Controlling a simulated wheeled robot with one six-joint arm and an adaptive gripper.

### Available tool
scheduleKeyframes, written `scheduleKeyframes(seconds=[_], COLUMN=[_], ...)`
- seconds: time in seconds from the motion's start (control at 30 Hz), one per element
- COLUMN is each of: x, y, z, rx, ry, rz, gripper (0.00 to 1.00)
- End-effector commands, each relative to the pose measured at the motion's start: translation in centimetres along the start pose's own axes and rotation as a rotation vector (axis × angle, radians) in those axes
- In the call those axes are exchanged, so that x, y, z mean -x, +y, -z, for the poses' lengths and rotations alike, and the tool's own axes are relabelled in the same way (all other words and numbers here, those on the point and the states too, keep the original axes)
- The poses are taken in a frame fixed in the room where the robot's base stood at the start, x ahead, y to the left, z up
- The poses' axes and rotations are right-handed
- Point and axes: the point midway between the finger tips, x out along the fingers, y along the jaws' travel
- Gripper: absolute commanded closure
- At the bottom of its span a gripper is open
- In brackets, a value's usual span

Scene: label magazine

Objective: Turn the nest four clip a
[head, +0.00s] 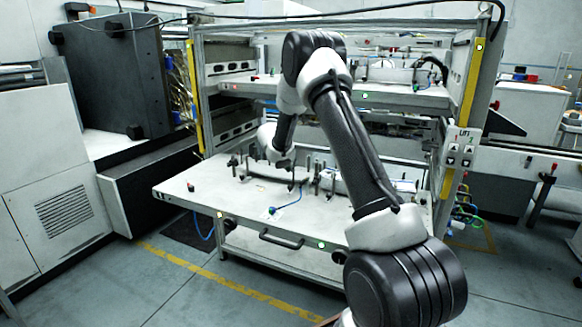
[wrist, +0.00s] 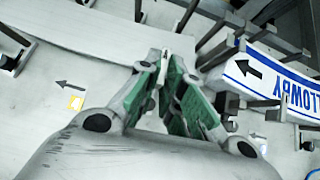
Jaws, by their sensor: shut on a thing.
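My gripper (wrist: 170,85) points down over the plate in the wrist view, its green-padded fingers drawn close together. It is shut on a small part that I take to be the nest four clip a; the fingers hide nearly all of it. In the head view my gripper (head: 284,163) is low over the left half of the pulled-out white plate (head: 170,192). A curved white label (wrist: 270,82) with blue lettering and a black arrow lies right of the fingers. I cannot read the clip's angle.
Dark bars and posts (wrist: 205,35) stand close around the fingers. The upper shelf (head: 400,98) and yellow-edged frame post (head: 470,85) stand behind.

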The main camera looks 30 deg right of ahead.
Motion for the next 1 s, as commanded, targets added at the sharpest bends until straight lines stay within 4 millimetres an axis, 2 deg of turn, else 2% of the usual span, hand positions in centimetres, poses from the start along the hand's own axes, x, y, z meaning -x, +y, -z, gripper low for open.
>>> scheduleKeyframes(seconds=[0.6,1.0], x=[-0.4,-0.8], y=[1.8,2.4], z=[-0.2,-0.6], rx=[-0.370,-0.594], ry=[0.000,0.001], rz=[0.367,0.592], gripper=[1.00,1.00])
